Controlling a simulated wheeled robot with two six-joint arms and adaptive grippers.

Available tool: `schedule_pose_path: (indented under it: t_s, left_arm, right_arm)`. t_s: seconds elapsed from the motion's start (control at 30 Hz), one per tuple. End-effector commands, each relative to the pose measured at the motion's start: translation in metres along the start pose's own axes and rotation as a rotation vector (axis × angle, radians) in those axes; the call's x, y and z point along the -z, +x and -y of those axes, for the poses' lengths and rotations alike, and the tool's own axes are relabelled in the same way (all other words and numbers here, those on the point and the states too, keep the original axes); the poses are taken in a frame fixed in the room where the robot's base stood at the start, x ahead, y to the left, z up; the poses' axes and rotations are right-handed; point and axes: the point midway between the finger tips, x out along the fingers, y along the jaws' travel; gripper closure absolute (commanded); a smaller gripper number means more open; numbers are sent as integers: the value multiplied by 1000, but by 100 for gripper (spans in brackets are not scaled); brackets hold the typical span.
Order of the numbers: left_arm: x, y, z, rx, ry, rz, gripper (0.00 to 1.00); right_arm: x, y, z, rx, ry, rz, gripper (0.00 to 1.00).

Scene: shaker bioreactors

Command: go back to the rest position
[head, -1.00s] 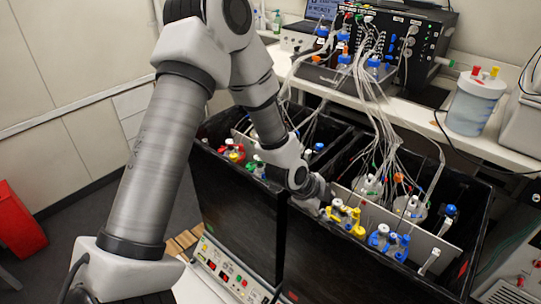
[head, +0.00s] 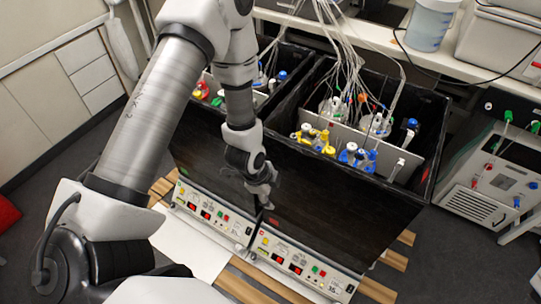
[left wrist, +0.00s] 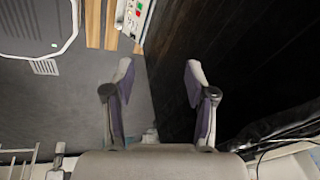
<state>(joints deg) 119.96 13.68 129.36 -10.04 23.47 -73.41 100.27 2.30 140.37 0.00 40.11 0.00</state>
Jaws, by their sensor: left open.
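My left arm comes in from the left of the head view and reaches down in front of the black shaker boxes. Its gripper (head: 262,193) hangs before the front wall of the boxes, above the control panels. In the left wrist view the two fingers (left wrist: 158,80) stand apart with nothing between them. Dark floor and the black box wall show behind them. My right gripper is not in view.
The black shaker box (head: 350,195) holds bottles with yellow and blue caps (head: 357,155) and many tubes. Control panels (head: 290,262) sit below on wooden slats (head: 245,288). A white device (head: 500,180) stands at right.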

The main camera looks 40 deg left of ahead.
Motion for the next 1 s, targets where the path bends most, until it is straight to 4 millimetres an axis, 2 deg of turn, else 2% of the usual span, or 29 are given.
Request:
schedule_pose_path:
  t_s: [0.37, 0.47, 0.57, 0.6, 0.67, 0.7, 0.8, 0.87, 1.0]
  left_arm:
    - [-1, 2, -2, -5, -1, 2, 44]
    - [-8, 14, -23, -51, 9, 23, 44]
    - [-20, 29, -68, -146, 27, 67, 44]
    - [-26, 34, -93, -188, 10, 92, 44]
    - [-36, 39, -133, -239, -113, 149, 44]
    - [-42, 39, -155, -252, -239, 191, 44]
    - [-52, 35, -183, -221, -572, 275, 44]
    - [-54, 32, -188, -175, -771, 304, 44]
    - [-55, 30, -180, -70, -1140, 313, 44]
  right_arm:
    - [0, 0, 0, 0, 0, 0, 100]
    - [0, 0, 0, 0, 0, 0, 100]
    - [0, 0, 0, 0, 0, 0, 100]
    - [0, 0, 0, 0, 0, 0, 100]
    - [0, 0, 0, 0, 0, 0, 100]
    - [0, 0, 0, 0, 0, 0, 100]
    - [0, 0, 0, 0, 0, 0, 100]
    - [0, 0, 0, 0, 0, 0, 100]
    - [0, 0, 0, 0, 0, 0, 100]
